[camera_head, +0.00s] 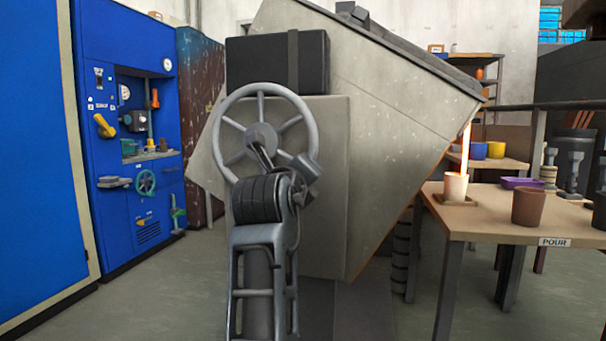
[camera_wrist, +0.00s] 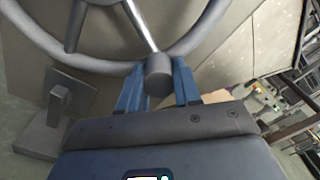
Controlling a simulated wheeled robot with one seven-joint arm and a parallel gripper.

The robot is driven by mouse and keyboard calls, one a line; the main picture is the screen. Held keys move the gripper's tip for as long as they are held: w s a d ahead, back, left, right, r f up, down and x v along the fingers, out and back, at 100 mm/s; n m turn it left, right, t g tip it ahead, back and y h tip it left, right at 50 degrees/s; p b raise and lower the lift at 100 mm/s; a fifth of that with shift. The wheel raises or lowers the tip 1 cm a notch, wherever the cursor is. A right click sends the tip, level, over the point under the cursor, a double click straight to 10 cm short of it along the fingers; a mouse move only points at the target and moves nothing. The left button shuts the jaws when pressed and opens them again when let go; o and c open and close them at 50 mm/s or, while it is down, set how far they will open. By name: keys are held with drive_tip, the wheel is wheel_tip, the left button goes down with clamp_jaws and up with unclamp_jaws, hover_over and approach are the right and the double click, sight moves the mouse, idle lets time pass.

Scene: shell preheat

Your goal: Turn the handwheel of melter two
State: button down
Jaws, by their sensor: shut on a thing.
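The grey handwheel (camera_head: 226,112) is a spoked ring on the side of a big pale, box-like melter (camera_head: 390,120). The melter is tilted, its lip low at the right. I see no number on it. In the wrist view, my gripper (camera_wrist: 158,86) has its blue fingers either side of a grey round knob (camera_wrist: 158,68) at the wheel's rim, shut on it. In the head view, my arm covers the wheel's lower part, and the fingers are hard to make out. A glowing stream (camera_head: 464,148) falls from the lip into a pale cup (camera_head: 456,187).
The cup stands on a wooden table (camera_head: 460,228) marked POUR, with a brown pot (camera_head: 529,206) and a purple tray (camera_head: 521,183). Blue cabinets (camera_head: 125,60) stand at the left. Open floor (camera_head: 170,290) lies between them and the melter.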

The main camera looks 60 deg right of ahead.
drive_tip(key=c, duration=1.1)
unclamp_jaws()
drive_tip(key=shift+s+d+f, duration=0.15)
drive_tip(key=shift+s+f, duration=0.05)
drive_tip(key=shift+s, duration=0.1)
drive_tip(key=o, duration=0.3)
drive_tip(key=shift+w+r, duration=0.15)
drive_tip(key=shift+p+v, duration=0.35)
drive_tip(key=shift+v, duration=3.65)
